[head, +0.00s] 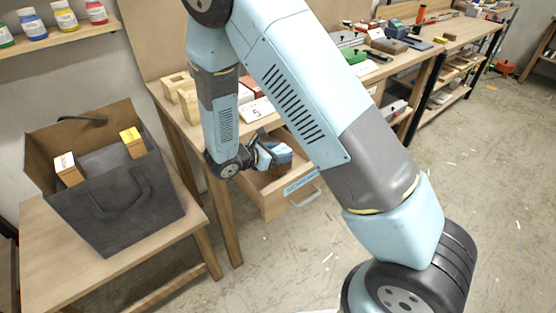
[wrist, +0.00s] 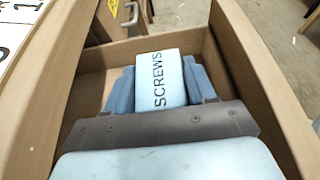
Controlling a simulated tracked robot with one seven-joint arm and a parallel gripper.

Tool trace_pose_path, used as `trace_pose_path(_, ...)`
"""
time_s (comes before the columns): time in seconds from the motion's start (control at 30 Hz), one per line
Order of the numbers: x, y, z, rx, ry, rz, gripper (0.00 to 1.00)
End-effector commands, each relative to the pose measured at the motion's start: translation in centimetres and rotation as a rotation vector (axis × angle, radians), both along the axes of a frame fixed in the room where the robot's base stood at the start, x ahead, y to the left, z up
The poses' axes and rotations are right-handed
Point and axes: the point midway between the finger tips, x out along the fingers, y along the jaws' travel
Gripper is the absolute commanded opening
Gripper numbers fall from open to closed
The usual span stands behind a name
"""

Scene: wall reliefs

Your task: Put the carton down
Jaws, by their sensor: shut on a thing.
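A carton (wrist: 160,80) with a pale top lettered "SCREWS" sits between the two blue fingers of my gripper (wrist: 158,92) in the wrist view. The fingers are shut on its sides. In the head view my gripper (head: 272,156) is at an open wooden drawer (head: 286,203) under the workbench. The wrist view shows the drawer walls (wrist: 262,85) on both sides of the carton. I cannot tell whether the carton touches the drawer floor; its lower part is hidden.
A dark bag (head: 125,205) stands on a small wooden table (head: 45,255) at left, with a white-topped carton (head: 68,168) and a yellow-topped carton (head: 132,142) in it. The workbench (head: 190,128) above the drawer carries several items. Paint jars (head: 32,24) stand on a shelf.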

Motion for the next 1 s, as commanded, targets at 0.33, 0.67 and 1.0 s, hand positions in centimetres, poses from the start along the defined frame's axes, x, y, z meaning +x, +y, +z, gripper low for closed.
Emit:
trace_pose_path(0.33,0.2,-0.2,-3.3,-0.001,0.001,-0.001,0.17)
trace_pose_path(0.67,0.2,-0.2,-3.4,0.000,0.000,-0.001,0.60)
trace_pose_path(1.0,0.2,-0.2,-3.4,0.000,0.001,-0.002,0.81)
